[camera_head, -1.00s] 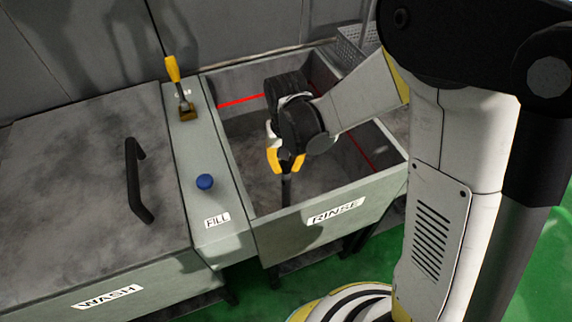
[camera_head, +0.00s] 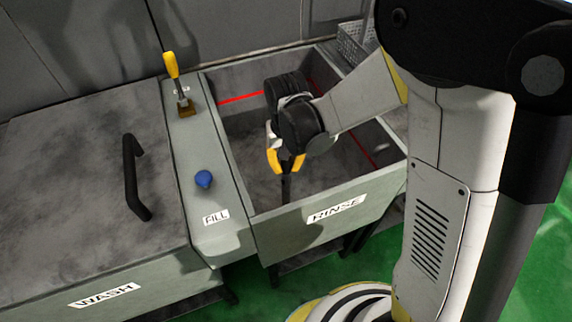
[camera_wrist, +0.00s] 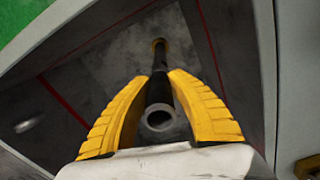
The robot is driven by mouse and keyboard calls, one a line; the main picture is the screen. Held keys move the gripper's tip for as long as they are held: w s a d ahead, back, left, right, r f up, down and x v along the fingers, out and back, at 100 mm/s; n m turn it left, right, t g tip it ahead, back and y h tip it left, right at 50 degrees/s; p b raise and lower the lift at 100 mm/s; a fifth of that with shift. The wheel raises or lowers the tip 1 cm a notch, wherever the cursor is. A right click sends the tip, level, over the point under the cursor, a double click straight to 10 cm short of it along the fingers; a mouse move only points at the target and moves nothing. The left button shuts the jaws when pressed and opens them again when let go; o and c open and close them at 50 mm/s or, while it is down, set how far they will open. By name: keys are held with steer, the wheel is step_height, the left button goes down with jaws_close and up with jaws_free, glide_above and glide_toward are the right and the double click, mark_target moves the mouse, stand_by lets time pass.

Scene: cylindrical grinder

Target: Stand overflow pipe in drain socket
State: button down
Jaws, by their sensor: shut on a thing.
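My gripper (camera_head: 285,165) points down into the rinse tank (camera_head: 325,210) and is shut on a dark overflow pipe (camera_head: 286,190). In the wrist view, both yellow fingers of the gripper (camera_wrist: 160,95) press on the pipe, and its open hollow end (camera_wrist: 160,118) faces the camera. The pipe runs away from the camera toward the tank floor. The front wall partly hides the lower end in the head view.
Left of the rinse tank is a fill panel (camera_head: 214,218) with a blue knob (camera_head: 204,180) and a yellow-handled lever (camera_head: 173,68). The closed wash lid (camera_head: 70,190) has a black handle (camera_head: 134,180). A wire basket (camera_head: 355,42) stands behind. Red lines mark the tank walls.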

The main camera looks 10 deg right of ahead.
steer(key=shift+f+b, duration=1)
steer(key=shift+f, duration=0.15)
stand_by(0.4)
steer(key=c, duration=0.7)
jaws_free()
steer(key=shift+r, duration=0.15)
steer(key=shift+r+p, duration=3.65)
steer(key=shift+r, duration=1.25)
steer(key=s+d+r+t+b, duration=0.1)
steer(key=s+d+r+t, duration=0.1)
steer(key=s+d+r, duration=0.1)
steer(key=s+d+r+t+b, duration=0.1)
steer(key=s+d+r+t, duration=0.1)
steer(key=s+d+r, duration=0.2)
steer(key=s+d+r+t+b, duration=0.1)
steer(key=s+d+r+t, duration=0.2)
steer(key=d+r, duration=0.3)
steer(key=shift+s+d+r, duration=0.15)
steer(key=shift+s+d, duration=0.1)
steer(key=shift+s, duration=0.15)
